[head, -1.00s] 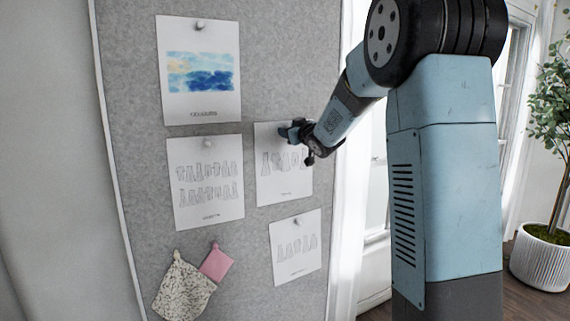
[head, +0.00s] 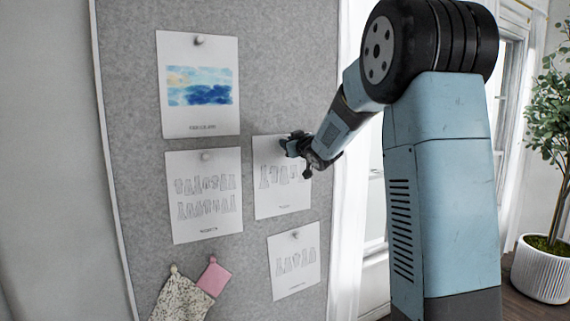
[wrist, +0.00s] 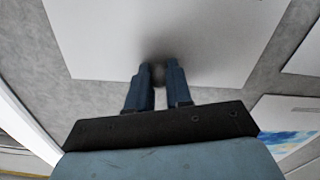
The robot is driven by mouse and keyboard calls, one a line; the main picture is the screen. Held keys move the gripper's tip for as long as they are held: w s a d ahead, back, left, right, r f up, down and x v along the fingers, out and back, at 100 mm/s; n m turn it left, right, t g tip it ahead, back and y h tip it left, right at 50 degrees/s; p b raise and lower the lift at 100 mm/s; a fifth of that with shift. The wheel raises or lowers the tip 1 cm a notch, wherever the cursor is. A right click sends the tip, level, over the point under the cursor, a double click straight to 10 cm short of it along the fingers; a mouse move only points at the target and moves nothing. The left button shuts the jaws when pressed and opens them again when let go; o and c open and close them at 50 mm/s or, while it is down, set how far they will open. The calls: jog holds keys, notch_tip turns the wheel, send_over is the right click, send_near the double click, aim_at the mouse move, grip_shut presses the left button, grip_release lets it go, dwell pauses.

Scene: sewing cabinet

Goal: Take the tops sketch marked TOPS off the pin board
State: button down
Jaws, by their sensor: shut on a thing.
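A white sketch sheet (head: 283,195) with a row of faint drawings hangs at the middle right of the pin board (head: 270,85). Its caption is too small to read. My gripper (head: 291,146) is at the sheet's top edge, covering its upper right part. In the wrist view the sheet (wrist: 215,40) fills the upper middle, and my gripper (wrist: 158,72) has its two fingers closed around a small grey pin (wrist: 158,76) at the sheet's edge. The sheet lies flat against the board.
A blue watercolour (head: 200,110), a two-row sketch (head: 203,220) and a lower sketch (head: 294,282) hang around it. A pink swatch (head: 214,277) and a speckled cloth (head: 180,301) hang below. A potted plant (head: 543,268) stands right, by the window.

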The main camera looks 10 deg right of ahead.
jog(key=shift+r, duration=0.1)
jog(key=r, duration=0.7)
jog(key=shift+s, duration=0.35)
jog(key=v, duration=1.9)
jog(key=shift+s, duration=0.2)
jog(key=shift+f, duration=0.15)
